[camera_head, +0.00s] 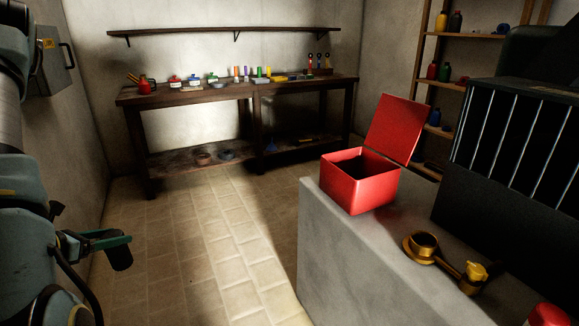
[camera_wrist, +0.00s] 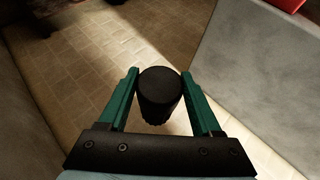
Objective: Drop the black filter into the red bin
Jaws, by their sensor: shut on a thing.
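The black filter (camera_wrist: 160,88) is a dark cylinder between the two green fingers of my gripper (camera_wrist: 160,80) in the wrist view. The gripper is shut on it and holds it above the tiled floor. In the head view the black filter (camera_head: 119,257) shows at the tip of my gripper (camera_head: 112,243) at the lower left. The red bin (camera_head: 358,190) stands on a grey block to the right, with its lid (camera_head: 397,128) raised. Its inside is dark. My gripper is well to the left of the bin. A red corner (camera_wrist: 288,4) shows at the top right of the wrist view.
The grey block (camera_head: 340,255) also carries a brass fitting (camera_head: 421,246) right of the bin. A dark barred machine (camera_head: 515,140) stands behind it. A wooden workbench (camera_head: 240,90) with bottles and tools is against the back wall. The tiled floor (camera_head: 210,230) between is clear.

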